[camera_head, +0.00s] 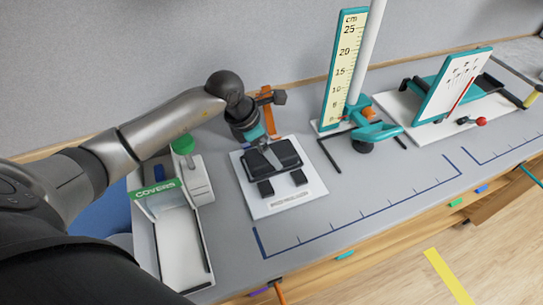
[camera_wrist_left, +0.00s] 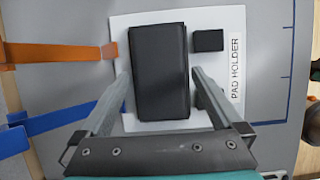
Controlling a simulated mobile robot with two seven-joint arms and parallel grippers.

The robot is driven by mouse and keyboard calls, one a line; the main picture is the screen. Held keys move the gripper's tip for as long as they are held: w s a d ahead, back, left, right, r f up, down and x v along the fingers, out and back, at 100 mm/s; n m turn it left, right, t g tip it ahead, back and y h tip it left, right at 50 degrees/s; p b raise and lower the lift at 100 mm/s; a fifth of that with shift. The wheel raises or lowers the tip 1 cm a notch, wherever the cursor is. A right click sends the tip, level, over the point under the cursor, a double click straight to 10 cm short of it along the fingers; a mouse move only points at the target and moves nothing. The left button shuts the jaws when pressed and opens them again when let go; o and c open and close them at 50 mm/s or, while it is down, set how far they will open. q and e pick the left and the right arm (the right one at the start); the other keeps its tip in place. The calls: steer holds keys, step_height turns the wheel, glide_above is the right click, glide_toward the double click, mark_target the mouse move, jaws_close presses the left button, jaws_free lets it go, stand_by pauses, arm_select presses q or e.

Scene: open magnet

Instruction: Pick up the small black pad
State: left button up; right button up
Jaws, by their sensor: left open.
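My left gripper (camera_head: 268,152) is open above a white board (camera_head: 262,207) lettered PAD HOLDER. In the left wrist view its two grey fingers (camera_wrist_left: 160,76) reach either side of a large black block (camera_wrist_left: 158,45) on the board (camera_wrist_left: 122,28). I cannot tell whether they touch it. A small black pad (camera_wrist_left: 208,40) lies beside the block, outside the fingers, near the lettering. My right gripper is not in view.
A centimetre scale stand (camera_head: 345,70) and a tilted white panel (camera_head: 452,85) are to the right. The grey table front is fairly clear.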

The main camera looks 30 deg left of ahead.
arm_select(q)
steer(key=shift+f, duration=0.25)
steer(key=shift+c, duration=0.4)
steer(key=c, duration=1.1)
